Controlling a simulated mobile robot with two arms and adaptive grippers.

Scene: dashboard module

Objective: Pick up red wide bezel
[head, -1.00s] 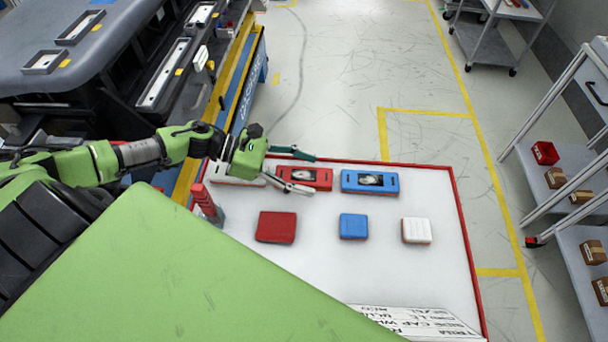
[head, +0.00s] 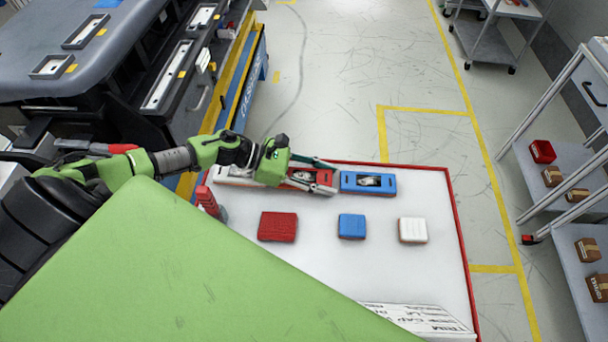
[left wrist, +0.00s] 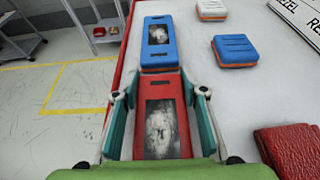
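The red wide bezel (head: 313,176) lies flat near the far edge of the white table, between a blue wide bezel and a white one. Its left part is hidden by my left gripper (head: 320,177) in the head view. In the left wrist view the red bezel (left wrist: 162,120) shows a dark window with a grey picture. The teal fingers of my left gripper (left wrist: 160,115) stand apart, one along each long side of the bezel and very close to it. I cannot tell whether they touch it. My right gripper is not in view.
The blue wide bezel (head: 368,183) lies close to the red one's end. The white one (head: 232,177) is partly hidden. Smaller red (head: 277,227), blue (head: 351,226) and white (head: 412,230) blocks lie nearer. A red-rimmed table edge (head: 455,215) and label sheet (head: 415,318) also show.

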